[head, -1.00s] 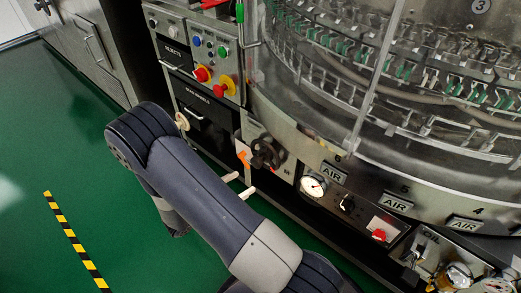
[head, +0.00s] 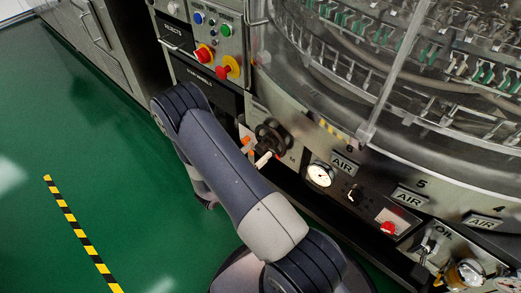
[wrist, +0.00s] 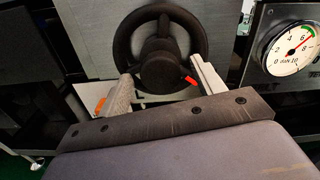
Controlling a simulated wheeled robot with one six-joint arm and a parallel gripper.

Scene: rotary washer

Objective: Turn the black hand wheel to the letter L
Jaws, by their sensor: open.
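The black hand wheel (head: 272,136) is mounted on the steel machine front; it fills the upper middle of the wrist view (wrist: 160,42). A red pointer (wrist: 190,80) shows at the lower right of its hub. A dark letter L (wrist: 139,94) is on the plate below the hub. My gripper (wrist: 160,72) is open and empty. Its pale fingers are on either side of the lower wheel and hub; I cannot tell whether they touch. In the head view my gripper (head: 255,153) is at the wheel's lower left, its body largely hidden behind my arm.
A pressure gauge (wrist: 291,49) is to the right of the wheel, beside an AIR label (head: 344,164). A red knob (head: 388,228) is further right. Red stop buttons (head: 204,54) are up and left. The green floor (head: 110,140) is clear at left.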

